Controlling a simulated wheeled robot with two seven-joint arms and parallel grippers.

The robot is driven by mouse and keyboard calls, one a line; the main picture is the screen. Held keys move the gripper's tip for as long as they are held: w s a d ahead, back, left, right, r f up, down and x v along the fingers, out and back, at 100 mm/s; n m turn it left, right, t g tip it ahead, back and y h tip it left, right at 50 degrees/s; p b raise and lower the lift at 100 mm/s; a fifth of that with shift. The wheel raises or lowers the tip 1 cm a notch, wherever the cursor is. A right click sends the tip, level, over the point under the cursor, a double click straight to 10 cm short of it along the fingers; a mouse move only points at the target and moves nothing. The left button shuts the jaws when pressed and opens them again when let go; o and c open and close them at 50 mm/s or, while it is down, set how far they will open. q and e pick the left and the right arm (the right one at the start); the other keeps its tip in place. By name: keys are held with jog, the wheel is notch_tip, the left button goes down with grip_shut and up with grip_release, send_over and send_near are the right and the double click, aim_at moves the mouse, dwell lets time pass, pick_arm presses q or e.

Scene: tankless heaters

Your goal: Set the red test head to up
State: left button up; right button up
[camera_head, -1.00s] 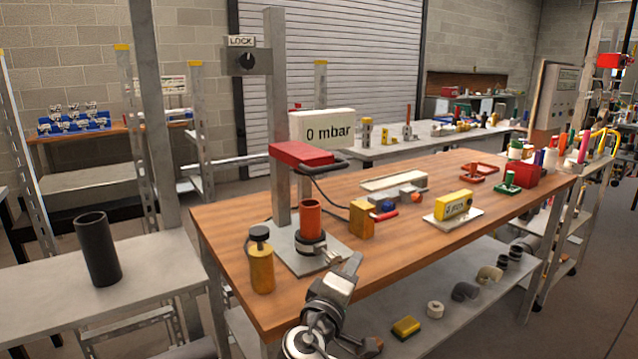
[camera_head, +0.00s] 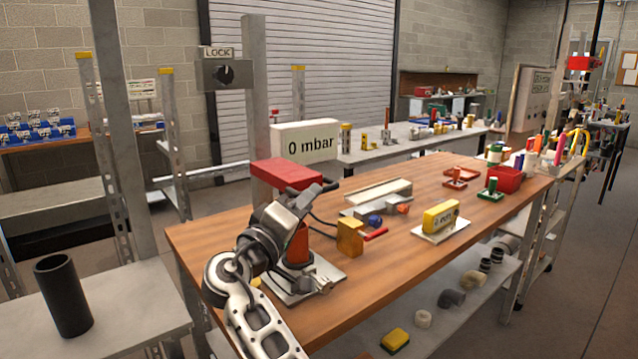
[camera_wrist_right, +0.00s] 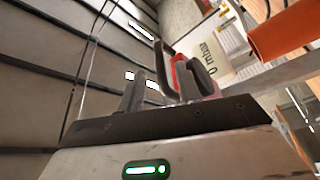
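The red test head (camera_head: 287,174) is a red block mounted on a grey post (camera_head: 257,100), above an orange cylinder (camera_head: 299,243) clamped on a metal base plate. My right gripper (camera_head: 325,187) is just in front of the head's right end, with the arm partly hiding the cylinder. In the right wrist view my right gripper (camera_wrist_right: 170,88) has its fingers apart. The red head (camera_wrist_right: 182,76) and a dark bar-like handle (camera_wrist_right: 161,66) show between and beyond the fingers. I cannot tell whether they touch. My left gripper is not in view.
A "0 mbar" display (camera_head: 305,142) stands behind the head, and a LOCK knob (camera_head: 226,75) is on the post. A yellow block (camera_head: 350,237) and a yellow meter (camera_head: 440,216) sit to the right on the wooden bench (camera_head: 400,265). A black cylinder (camera_head: 63,296) stands at left.

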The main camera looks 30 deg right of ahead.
jog(key=x, duration=0.4)
jog(key=shift+p, duration=0.4)
jog(key=shift+w+d, duration=0.2)
jog(key=shift+d, duration=0.15)
